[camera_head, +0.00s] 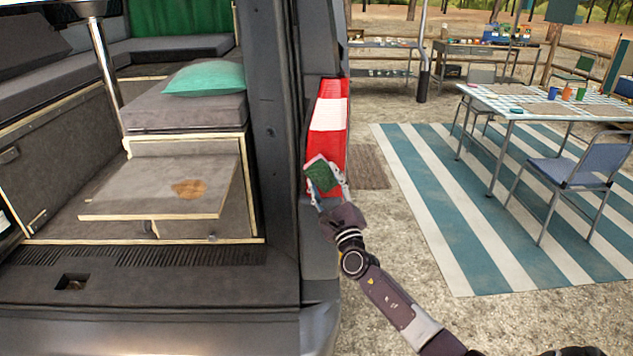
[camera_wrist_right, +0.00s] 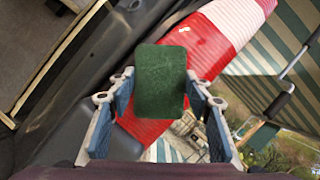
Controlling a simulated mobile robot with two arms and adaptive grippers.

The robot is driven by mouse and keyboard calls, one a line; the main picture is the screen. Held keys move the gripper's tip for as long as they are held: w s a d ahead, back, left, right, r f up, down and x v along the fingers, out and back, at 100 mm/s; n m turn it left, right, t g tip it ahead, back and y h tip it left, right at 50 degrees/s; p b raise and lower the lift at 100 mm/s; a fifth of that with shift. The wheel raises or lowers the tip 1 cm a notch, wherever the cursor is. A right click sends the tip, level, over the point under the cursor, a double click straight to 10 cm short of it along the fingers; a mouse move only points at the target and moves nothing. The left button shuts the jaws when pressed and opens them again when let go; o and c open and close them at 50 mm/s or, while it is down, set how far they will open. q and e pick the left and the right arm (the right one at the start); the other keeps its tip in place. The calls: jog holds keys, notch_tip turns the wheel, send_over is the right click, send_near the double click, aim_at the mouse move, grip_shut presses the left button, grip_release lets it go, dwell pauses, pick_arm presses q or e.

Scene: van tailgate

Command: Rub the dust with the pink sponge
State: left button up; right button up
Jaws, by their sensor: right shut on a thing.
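My right gripper (camera_head: 326,188) is shut on a sponge (camera_head: 320,174) and holds it up in front of the red and white tail light. The sponge shows a dark green face in both views, also in the right wrist view (camera_wrist_right: 160,82); I cannot make out a pink side clearly. The dust is a brown patch (camera_head: 190,189) on the grey board (camera_head: 130,196) inside the van, left of the gripper and apart from the sponge. My left gripper is not in view.
The van's door pillar (camera_head: 276,130) stands between my right arm and the board. A green pillow (camera_head: 205,78) lies on the seat behind. At the right, a set table (camera_head: 535,103) and a blue chair (camera_head: 575,168) stand on a striped rug (camera_head: 480,235).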

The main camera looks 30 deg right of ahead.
aim_at(311, 177)
jog(key=shift+w+a+r, duration=0.1)
jog(key=shift+w+a, duration=0.1)
jog(key=shift+a, duration=0.15)
jog(key=shift+w+a, duration=0.55)
jog(key=shift+a, duration=0.35)
jog(key=shift+w+a, duration=0.1)
jog(key=shift+w, duration=0.1)
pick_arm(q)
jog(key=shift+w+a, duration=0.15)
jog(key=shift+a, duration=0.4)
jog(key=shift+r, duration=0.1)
pick_arm(e)
jog(key=shift+s, duration=0.15)
